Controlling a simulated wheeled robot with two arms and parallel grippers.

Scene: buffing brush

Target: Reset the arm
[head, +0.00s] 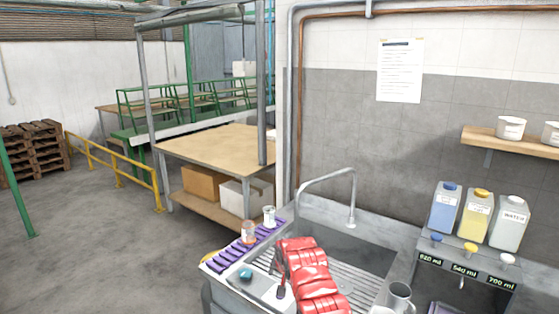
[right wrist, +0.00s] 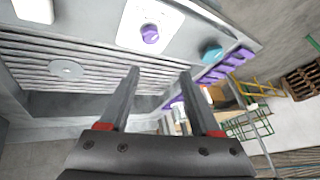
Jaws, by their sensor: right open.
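My right arm, in red segmented covers, reaches over the sink's ribbed drainboard (head: 345,284) in the head view. My right gripper (right wrist: 159,73) is open, with nothing between its two grey fingers in the right wrist view. In the head view the gripper (head: 278,274) is small and partly hidden by the arm. In the right wrist view, a purple knob-like item (right wrist: 150,33) on a pale plate and a teal item (right wrist: 211,50) lie beyond the fingertips, apart from them. The teal item also shows in the head view (head: 246,274). My left gripper is not in view.
A purple ribbed mat (head: 228,257) lies along the sink unit's left edge, with two small jars (head: 269,216) by it. The tap (head: 352,205) arches over the basin. A metal jug (head: 399,296) and several bottles (head: 477,215) stand right. Open floor lies left.

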